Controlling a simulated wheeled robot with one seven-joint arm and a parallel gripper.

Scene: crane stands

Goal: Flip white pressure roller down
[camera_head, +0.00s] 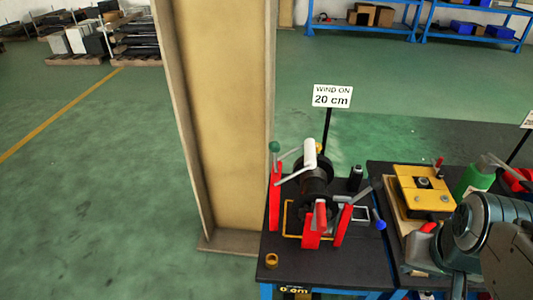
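The white pressure roller (310,153) is a short white cylinder. It stands upright, slightly tilted, at the top of the winding stand, above a dark drum (316,182). A thin pale bar reaches down and left from near it. My arm (478,228) is at the lower right, well apart from the roller. I can make out no fingertips of my gripper.
A sign (331,97) reading "WIND ON 20 cm" stands behind. A blue-ended lever (379,224) sticks out right. A beige column (222,115) stands left of the black table (340,268).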

